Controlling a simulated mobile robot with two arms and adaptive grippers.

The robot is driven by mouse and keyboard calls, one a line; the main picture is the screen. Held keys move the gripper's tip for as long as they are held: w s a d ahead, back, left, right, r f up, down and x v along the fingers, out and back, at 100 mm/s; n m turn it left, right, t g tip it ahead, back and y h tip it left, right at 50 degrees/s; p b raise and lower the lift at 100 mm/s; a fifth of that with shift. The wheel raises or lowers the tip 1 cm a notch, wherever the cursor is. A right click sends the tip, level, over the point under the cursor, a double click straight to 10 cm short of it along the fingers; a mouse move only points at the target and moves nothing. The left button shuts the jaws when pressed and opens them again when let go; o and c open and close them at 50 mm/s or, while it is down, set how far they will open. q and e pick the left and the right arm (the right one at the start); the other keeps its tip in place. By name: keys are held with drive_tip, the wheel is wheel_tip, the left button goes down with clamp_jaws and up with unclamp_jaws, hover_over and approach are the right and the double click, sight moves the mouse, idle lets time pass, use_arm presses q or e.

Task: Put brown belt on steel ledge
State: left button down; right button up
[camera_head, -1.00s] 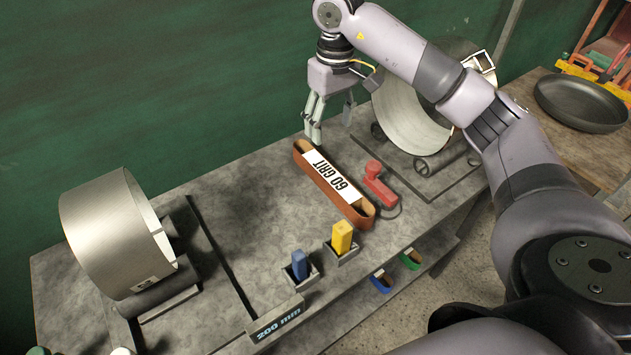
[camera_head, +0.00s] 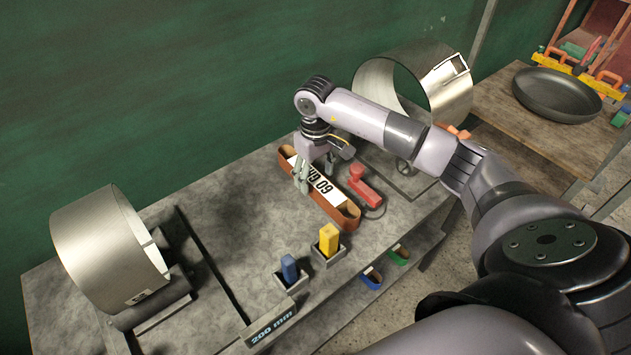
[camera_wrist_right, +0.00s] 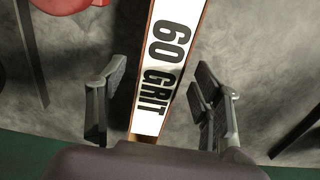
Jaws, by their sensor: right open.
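The brown belt (camera_head: 340,214) lies on the grey steel ledge (camera_head: 225,225) as a flattened loop with a white "60 GRIT" label. My right gripper (camera_head: 312,178) is over the belt's far half, fingers pointing down. In the right wrist view the belt (camera_wrist_right: 165,60) runs between the two open fingers of the gripper (camera_wrist_right: 160,105), with a gap on each side. Whether the fingertips reach down beside the belt is hard to tell. The left gripper is not in view.
A red tool (camera_head: 363,186) lies close to the belt's right. Yellow (camera_head: 328,238) and blue (camera_head: 289,268) blocks stand in holders at the front edge. Steel drums stand left (camera_head: 108,240) and back right (camera_head: 440,95). A dark pan (camera_head: 556,94) is on a wooden table.

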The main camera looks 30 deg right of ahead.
drive_tip(key=shift+f, duration=1.3)
drive_tip(key=shift+c, duration=0.5)
clamp_jaws()
